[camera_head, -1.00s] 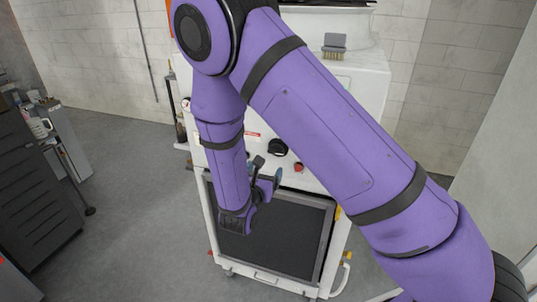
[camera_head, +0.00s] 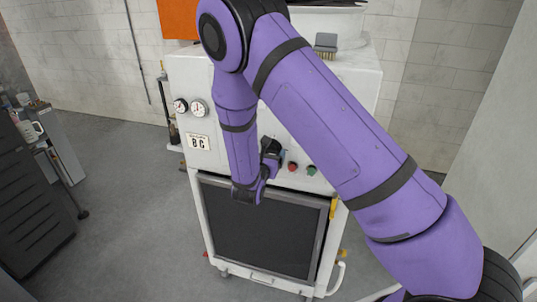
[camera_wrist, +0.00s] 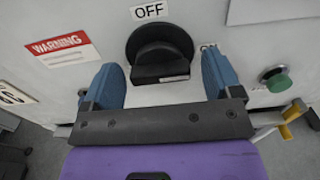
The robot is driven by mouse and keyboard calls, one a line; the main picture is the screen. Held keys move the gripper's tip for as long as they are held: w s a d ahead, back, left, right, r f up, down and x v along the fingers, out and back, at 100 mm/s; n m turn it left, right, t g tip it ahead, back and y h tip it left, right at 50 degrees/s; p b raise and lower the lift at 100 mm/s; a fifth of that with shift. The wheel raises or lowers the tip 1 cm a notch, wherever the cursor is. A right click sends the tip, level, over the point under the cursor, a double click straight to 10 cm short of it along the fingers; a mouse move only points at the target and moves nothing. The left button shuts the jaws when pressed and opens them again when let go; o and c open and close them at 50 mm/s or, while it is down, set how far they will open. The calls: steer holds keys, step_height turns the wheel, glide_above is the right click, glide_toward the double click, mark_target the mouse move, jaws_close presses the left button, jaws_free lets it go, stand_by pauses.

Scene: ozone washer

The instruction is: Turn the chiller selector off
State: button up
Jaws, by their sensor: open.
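The chiller selector is a round black knob (camera_wrist: 158,45) on the white machine front, under a label reading OFF (camera_wrist: 149,11). Its raised grip bar lies roughly level across the lower part of the knob in the wrist view. My gripper (camera_wrist: 162,70) is open, with one blue finger at each side of the knob's lower part. I cannot tell whether either finger touches it. In the head view the knob (camera_head: 271,147) shows as a dark shape just above my gripper (camera_head: 268,168), which is partly hidden by my wrist.
A red button (camera_head: 292,167) and a green button (camera_head: 311,170) sit right of the knob. A red WARNING label (camera_wrist: 64,47) is to its left. Two gauges (camera_head: 190,107) are on the upper left panel. A dark framed panel (camera_head: 255,240) lies below. A brush (camera_head: 326,43) rests on top.

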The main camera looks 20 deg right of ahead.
steer(key=c, duration=0.9)
steer(key=shift+n, duration=0.4)
steer(key=n, duration=1.7)
steer(key=shift+a, duration=0.1)
steer(key=o, duration=0.9)
